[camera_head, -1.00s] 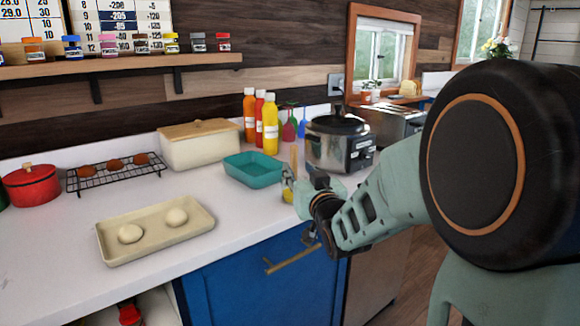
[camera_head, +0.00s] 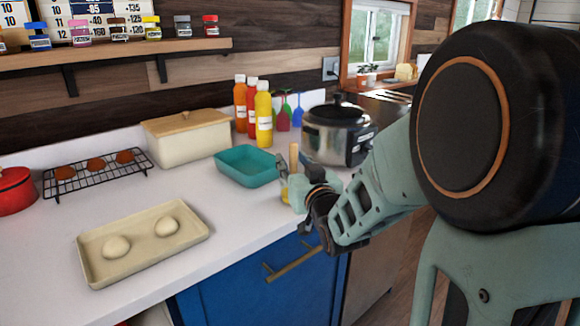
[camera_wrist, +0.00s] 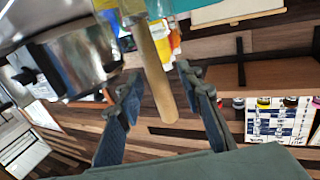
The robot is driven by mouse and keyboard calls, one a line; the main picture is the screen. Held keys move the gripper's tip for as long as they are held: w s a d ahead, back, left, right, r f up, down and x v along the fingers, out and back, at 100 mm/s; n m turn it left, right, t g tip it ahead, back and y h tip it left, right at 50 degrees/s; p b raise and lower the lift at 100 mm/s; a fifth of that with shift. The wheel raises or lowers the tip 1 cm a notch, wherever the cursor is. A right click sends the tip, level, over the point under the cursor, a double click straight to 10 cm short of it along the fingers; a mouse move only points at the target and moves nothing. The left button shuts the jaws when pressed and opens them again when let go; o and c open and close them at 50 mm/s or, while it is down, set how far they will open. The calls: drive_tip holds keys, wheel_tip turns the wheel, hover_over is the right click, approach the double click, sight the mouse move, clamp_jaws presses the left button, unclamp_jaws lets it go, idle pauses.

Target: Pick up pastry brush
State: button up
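The pastry brush shows as a pale wooden handle (camera_head: 293,157) standing up at my gripper, near the counter's front edge. In the wrist view the handle (camera_wrist: 154,65) runs between the two dark fingers, with its free end toward the palm. My gripper (camera_wrist: 159,76) is open, one finger on each side of the handle, with small gaps visible. In the head view my gripper (camera_head: 290,183) is low over the counter beside the teal dish. A yellow patch shows beside the fingers there. The brush's lower end is mostly hidden by my gripper.
The teal dish (camera_head: 232,176) stands just left of my gripper. A steel cooker (camera_head: 327,146) is close behind it, with sauce bottles (camera_head: 263,117) at the back. A cream tray (camera_head: 196,238) with two dough balls lies front left. Bare counter (camera_head: 245,222) separates tray and gripper.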

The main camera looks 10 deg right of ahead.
drive_tip(key=shift+s, duration=0.1)
drive_tip(key=shift+c, duration=0.3)
clamp_jaws()
wheel_tip(320, 180, up, 10)
drive_tip(key=shift+r+p, duration=0.1)
drive_tip(key=shift+p, duration=1.1)
